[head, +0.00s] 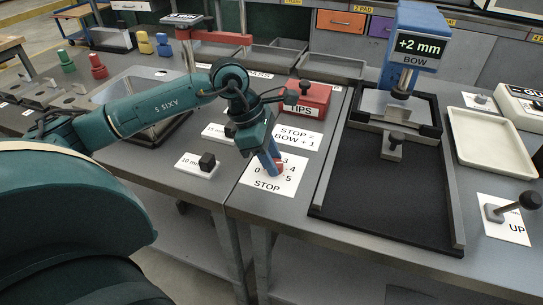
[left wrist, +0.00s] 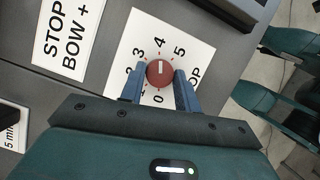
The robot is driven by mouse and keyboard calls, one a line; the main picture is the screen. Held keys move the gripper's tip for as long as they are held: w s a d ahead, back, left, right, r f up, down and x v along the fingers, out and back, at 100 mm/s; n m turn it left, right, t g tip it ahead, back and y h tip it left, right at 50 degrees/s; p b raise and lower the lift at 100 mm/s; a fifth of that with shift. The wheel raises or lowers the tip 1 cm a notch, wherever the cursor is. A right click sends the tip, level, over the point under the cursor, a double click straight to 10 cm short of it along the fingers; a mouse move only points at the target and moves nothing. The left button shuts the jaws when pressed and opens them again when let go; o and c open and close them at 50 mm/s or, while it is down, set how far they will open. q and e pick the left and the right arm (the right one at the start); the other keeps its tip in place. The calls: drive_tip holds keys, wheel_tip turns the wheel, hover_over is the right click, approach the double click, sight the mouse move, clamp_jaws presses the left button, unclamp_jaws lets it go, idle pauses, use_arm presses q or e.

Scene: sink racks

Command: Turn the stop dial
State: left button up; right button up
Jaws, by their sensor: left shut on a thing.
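The stop dial (head: 279,168) is a small red knob on a white card (head: 268,186) marked STOP, with numbers around it. It also shows in the left wrist view (left wrist: 160,73), where its white line points up toward the 4. My left gripper (head: 273,166) points down at it from above, with its blue fingers shut on the dial from both sides. The fingers hide part of the card's numbers. My right gripper is in neither view.
A card reading STOP = BOW + 1 (head: 297,137) lies behind the dial. A red TIPS box (head: 308,101) stands beyond it. To the right is a black tray (head: 372,200) under a blue unit (head: 414,38) showing +2 mm. A 10 mm block (head: 207,162) sits to the left.

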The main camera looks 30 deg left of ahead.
use_arm(q)
drive_tip(key=shift+c, duration=1)
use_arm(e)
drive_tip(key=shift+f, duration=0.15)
